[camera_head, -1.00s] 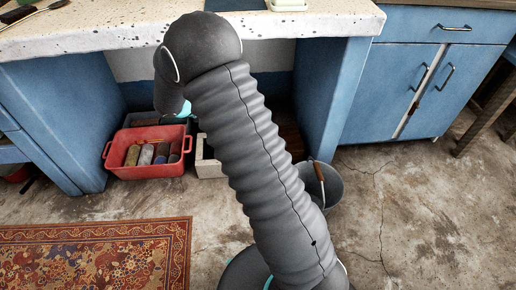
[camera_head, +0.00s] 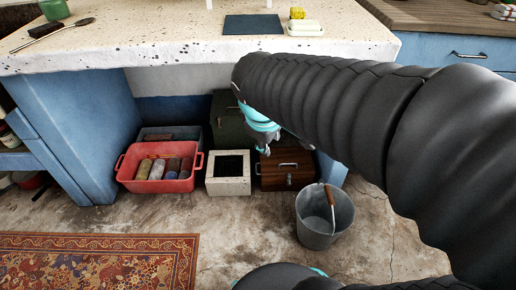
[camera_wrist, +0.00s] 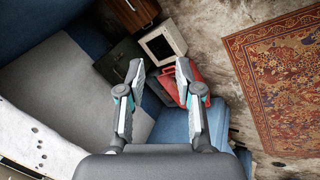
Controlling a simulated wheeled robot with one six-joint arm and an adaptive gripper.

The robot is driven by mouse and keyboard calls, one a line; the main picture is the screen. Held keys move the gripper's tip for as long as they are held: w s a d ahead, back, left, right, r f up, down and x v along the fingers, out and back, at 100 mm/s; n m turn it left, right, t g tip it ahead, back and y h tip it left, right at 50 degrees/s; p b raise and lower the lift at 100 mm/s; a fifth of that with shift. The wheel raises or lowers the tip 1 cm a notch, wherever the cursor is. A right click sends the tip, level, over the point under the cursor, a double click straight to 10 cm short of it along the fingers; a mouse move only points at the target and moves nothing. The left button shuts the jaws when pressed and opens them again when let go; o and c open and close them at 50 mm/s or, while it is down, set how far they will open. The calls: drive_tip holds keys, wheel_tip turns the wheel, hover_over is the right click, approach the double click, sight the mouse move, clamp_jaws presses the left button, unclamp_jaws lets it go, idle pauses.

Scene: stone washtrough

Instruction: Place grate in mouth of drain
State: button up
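A pale square block with a dark square opening in its top (camera_head: 229,187) stands on the floor under the counter; it may be the drain. It also shows in the wrist view (camera_wrist: 178,39), beyond my fingertips. I cannot make out a grate in either view. My gripper (camera_wrist: 161,70) is open, with its two fingers apart and nothing held between them. In the head view my gripper (camera_head: 266,135) hangs under the counter's front edge, to the right of and above the block, partly hidden by my arm.
A red bin (camera_head: 126,172) with several rolled items stands left of the block. A wooden box (camera_head: 287,170) and a dark green box (camera_head: 229,120) stand right and behind. A metal bucket (camera_head: 320,228) stands front right. The speckled counter (camera_head: 170,50) hangs above; a rug (camera_head: 90,262) lies front left.

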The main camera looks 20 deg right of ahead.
drive_tip(key=s+a+m+t+y, duration=0.1)
drive_tip(key=s+a+m+y, duration=0.1)
drive_tip(key=s+m, duration=0.5)
drive_tip(key=shift+s+a+r+m+t+y, duration=0.35)
drive_tip(key=shift+s+a, duration=0.35)
drive_tip(key=shift+s, duration=0.5)
drive_tip(key=shift+r, duration=0.1)
drive_tip(key=shift+r+p, duration=0.45)
drive_tip(key=shift+p, duration=0.05)
